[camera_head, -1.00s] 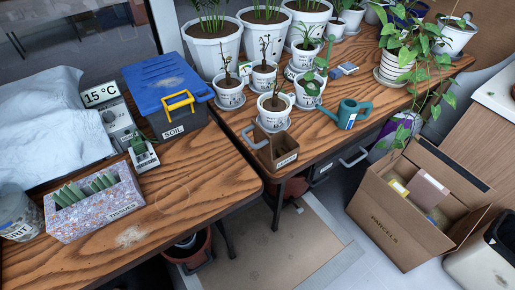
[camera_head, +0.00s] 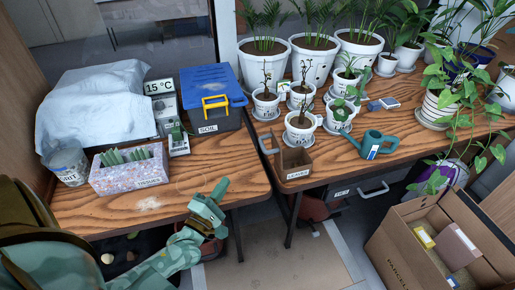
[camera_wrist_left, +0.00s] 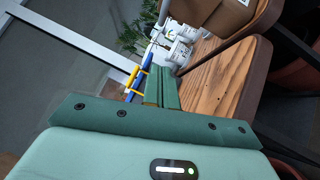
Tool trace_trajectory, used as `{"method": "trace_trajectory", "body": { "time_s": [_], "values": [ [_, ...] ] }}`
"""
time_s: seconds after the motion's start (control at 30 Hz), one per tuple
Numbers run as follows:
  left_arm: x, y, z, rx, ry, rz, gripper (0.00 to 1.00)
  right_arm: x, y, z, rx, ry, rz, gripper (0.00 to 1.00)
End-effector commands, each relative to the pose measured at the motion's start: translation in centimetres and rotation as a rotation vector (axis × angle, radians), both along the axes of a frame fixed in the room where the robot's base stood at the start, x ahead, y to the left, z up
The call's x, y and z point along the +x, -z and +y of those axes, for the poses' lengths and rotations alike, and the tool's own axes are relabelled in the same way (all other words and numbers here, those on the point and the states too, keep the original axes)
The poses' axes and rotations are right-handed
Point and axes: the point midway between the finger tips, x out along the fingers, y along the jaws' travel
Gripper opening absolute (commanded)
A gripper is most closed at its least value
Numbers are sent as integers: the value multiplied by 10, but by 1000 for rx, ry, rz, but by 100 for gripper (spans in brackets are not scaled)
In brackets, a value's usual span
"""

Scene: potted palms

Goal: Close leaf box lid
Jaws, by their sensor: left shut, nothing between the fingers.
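The leaf box (camera_head: 296,163) is a small brown box with a pale label, at the near left corner of the right table. It stands open; its lid with a grey handle (camera_head: 267,144) is raised on the box's left side. My left gripper (camera_head: 221,187) is shut and empty, over the front right edge of the left table, left of and nearer than the box. Its shut green fingers (camera_wrist_left: 163,86) show in the left wrist view, where a brown box, seemingly the leaf box (camera_wrist_left: 212,14), is cut off at the top. My right gripper is not in view.
The blue-lidded soil box (camera_head: 211,99) with a yellow handle stands at the left table's back. A tissue box (camera_head: 128,178) stands at left. Potted plants (camera_head: 300,132) and a teal watering can (camera_head: 372,146) crowd the right table. A parcels carton (camera_head: 398,240) stands at lower right.

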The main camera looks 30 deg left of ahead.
Motion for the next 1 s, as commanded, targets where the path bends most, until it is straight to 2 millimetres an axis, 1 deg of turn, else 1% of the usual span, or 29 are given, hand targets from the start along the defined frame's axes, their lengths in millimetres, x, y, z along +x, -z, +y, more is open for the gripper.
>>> {"method": "trace_trajectory", "body": {
  "time_s": [0.03,0.17,0.27,0.5,0.6,0.7,0.8,1.0],
  "values": [
    [2,-4,1,-11,0,-11,0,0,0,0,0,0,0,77],
    [15,-7,2,-16,1,-15,0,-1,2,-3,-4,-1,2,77],
    [33,-10,4,-14,0,-16,0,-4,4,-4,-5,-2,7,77],
    [84,-20,9,-12,0,-13,0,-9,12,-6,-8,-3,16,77],
    [102,-24,9,-13,0,-12,0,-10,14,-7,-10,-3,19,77],
    [112,-29,-2,-16,0,-11,0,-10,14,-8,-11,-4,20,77],
    [120,-32,-9,-15,0,-10,0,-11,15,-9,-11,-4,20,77],
    [126,-35,-15,-12,1,-9,0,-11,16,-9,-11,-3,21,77]
  ]
}}
